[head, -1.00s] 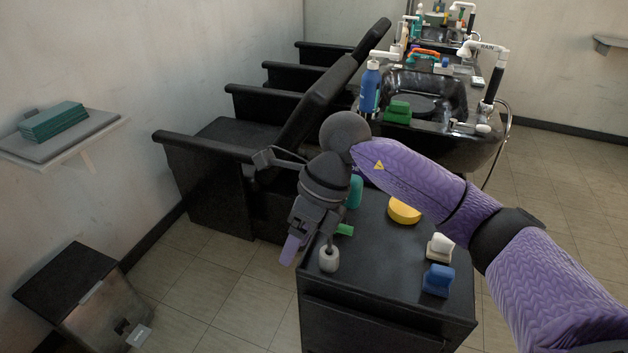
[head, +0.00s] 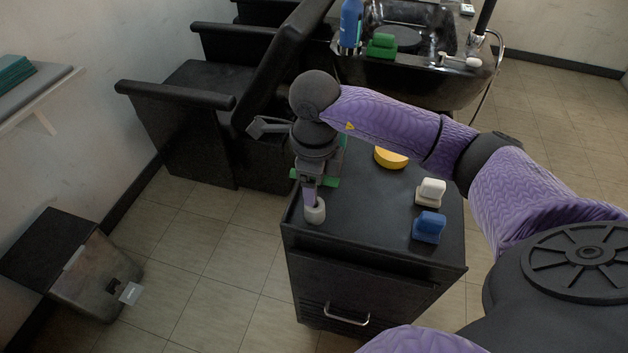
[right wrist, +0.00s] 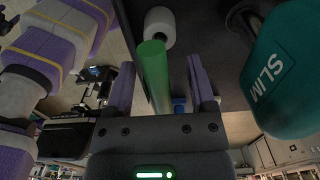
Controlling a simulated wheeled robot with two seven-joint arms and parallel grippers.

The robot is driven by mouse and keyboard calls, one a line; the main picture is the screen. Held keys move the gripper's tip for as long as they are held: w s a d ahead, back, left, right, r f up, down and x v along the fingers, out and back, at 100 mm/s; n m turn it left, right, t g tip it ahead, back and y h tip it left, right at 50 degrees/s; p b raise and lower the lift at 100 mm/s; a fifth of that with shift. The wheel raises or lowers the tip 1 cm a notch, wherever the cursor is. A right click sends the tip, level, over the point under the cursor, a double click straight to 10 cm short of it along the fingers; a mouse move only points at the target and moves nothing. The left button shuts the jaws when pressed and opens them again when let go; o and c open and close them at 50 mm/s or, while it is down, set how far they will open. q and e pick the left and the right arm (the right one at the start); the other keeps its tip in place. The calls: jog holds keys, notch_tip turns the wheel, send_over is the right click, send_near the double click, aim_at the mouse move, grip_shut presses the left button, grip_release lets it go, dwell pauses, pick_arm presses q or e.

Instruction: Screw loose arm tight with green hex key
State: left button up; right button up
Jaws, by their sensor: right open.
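A green bar (head: 331,182), which looks like the green hex key, is at the left side of the black cart top (head: 380,215), partly hidden by my right gripper (head: 309,194). In the right wrist view the green rod (right wrist: 154,72) runs between the two purple fingers of my right gripper (right wrist: 161,80). The fingers are open, with a gap showing on the rod's right side. I cannot tell whether the left finger touches it. I cannot make out a loose arm in these views. My left gripper is out of view.
A whitish cylinder (head: 315,211) stands just beyond the fingertips. A teal bottle marked SLIM (right wrist: 283,75) is close beside the gripper. The cart also holds a yellow round item (head: 391,157), a white block (head: 430,192) and a blue block (head: 428,227). Black chairs (head: 187,97) stand behind.

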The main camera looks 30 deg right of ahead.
grip_shut()
dwell(0.3)
notch_tip(320, 180, up, 10)
jog(key=shift+r+p, duration=0.1)
jog(key=shift+p, duration=1.15)
jog(key=c, duration=0.7)
grip_release()
grip_shut()
